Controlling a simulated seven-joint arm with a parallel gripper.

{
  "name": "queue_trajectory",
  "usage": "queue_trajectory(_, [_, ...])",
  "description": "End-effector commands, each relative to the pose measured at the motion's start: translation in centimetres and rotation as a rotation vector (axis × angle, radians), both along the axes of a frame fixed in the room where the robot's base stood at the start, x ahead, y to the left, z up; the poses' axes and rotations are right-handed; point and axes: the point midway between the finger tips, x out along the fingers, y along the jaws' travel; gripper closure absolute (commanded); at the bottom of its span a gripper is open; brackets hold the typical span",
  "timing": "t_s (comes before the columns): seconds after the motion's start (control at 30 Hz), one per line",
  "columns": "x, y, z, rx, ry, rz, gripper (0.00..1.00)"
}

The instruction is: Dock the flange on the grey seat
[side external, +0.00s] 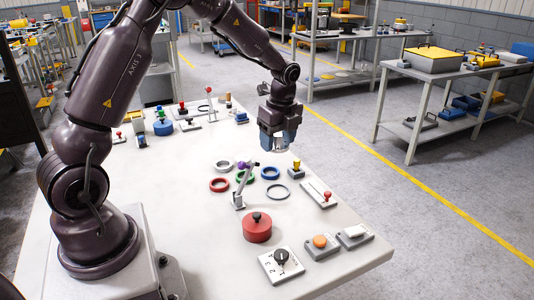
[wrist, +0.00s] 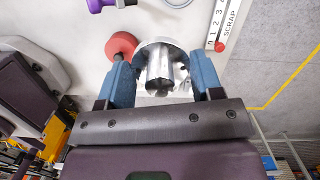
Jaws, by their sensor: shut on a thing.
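My gripper (side external: 278,143) hangs over the far right part of the white table in the side external view. In the wrist view its two blue fingers (wrist: 162,82) are shut on a shiny metal flange (wrist: 158,52), with its wide disc and narrower hub between them. In the side view the fingers largely hide the flange. Flat rings lie on the table: a thick light grey one (side external: 224,166), a red one (side external: 219,184), a green one (side external: 244,177), a blue one (side external: 270,173) and a thin grey one (side external: 279,191). I cannot tell which grey ring is the seat.
A small lever stand (side external: 239,197) rises beside the rings. A red round block (side external: 257,228), a dark-knobbed dial box (side external: 281,266) and an orange button box (side external: 320,244) stand nearer. A slider plate (side external: 317,193) lies right; its "SCRAP" strip (wrist: 222,22) shows in the wrist view.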

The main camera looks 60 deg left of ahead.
Motion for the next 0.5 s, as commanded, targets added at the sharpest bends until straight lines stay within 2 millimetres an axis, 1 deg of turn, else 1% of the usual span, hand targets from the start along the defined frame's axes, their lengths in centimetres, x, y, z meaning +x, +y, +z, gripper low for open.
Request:
queue_trajectory(0.03, [0.8,1.1,-0.1,0.000,-0.003,0.005,0.73])
queue_trajectory(0.1, [1.6,2.3,-0.2,-0.001,-0.003,0.005,0.73])
queue_trajectory(0.23, [2.8,4.6,-0.4,-0.003,-0.004,0.009,0.73])
queue_trajectory(0.27, [3.0,4.8,-0.7,-0.005,-0.002,0.008,0.73])
queue_trajectory(0.3, [2.8,4.5,-2.0,-0.006,0.004,0.005,0.73])
queue_trajectory(0.5, [2.8,4.4,-6.8,-0.005,0.003,0.003,0.73])
